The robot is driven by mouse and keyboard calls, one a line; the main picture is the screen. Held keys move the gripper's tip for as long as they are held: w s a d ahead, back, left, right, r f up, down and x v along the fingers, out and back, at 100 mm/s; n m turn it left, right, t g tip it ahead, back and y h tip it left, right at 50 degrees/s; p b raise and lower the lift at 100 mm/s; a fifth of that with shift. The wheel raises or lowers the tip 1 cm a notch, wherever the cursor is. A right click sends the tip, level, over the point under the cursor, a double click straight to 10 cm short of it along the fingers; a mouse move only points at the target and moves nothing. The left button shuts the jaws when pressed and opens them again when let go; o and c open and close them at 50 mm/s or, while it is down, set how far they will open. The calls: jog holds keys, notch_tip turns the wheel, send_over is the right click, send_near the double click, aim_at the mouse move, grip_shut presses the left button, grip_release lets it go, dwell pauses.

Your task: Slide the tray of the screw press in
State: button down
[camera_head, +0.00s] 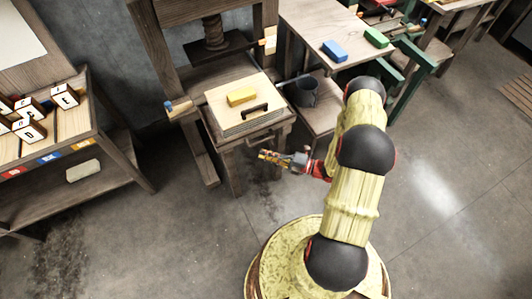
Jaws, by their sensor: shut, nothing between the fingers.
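The wooden screw press (166,50) stands against the back wall, its thread and dark pressing plate above its bed. Its pale tray (221,107) sticks out at the front, on the near side of the screw. A black handle lies on the tray's top near its front right, with a yellow block (241,96) behind it. My gripper (264,155) is shut and empty. In the picture it is just below the tray's front edge, apparently apart from it; its exact height is hard to tell.
A shelf with lettered blocks (64,96) stands at the left. At the right, a wooden table (310,20) holds a blue block (335,51) and a green block (376,38). The floor in front is clear.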

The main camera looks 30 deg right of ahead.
jog(key=w+a+b, duration=0.2)
jog(key=w+a, duration=0.3)
jog(key=w, duration=0.4)
